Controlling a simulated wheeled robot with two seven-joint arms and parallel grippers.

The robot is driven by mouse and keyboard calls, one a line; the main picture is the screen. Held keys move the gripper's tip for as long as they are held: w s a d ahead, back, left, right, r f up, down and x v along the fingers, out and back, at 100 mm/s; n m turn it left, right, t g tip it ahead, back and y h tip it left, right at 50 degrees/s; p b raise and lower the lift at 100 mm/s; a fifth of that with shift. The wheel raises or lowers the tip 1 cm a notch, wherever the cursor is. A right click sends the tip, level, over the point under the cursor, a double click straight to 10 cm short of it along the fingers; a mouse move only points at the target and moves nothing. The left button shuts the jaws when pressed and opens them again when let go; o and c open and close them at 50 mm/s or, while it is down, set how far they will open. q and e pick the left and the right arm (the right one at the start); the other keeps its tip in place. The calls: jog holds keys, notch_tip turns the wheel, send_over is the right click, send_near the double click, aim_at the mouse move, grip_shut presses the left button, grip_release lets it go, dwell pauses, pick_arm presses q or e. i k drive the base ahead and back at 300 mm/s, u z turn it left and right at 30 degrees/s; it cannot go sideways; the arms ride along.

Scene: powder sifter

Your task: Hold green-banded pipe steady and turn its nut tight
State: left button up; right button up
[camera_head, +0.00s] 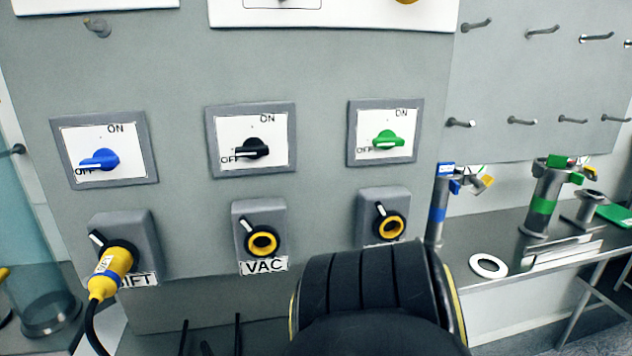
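The green-banded pipe (543,206) is a grey metal pipe standing upright on the metal table at the right. It has a green band around its body and green parts at its top, with a small yellow piece beside them. Its nut is too small to tell apart. A similar blue-banded pipe (437,215) stands to its left, near the panel edge. Neither of my grippers shows in the head view. A dark, ribbed arm part of mine fills the bottom middle and hides what lies behind it.
The metal table (470,222) carries a white ring (488,265), a short grey fitting (588,207) and a green item (615,214). Pegs line the wall above. A grey panel holds switches and sockets; a yellow plug (109,273) with a black cable sits in the left socket.

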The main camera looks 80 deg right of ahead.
aim_at(591, 172)
jog(key=z, duration=2.2)
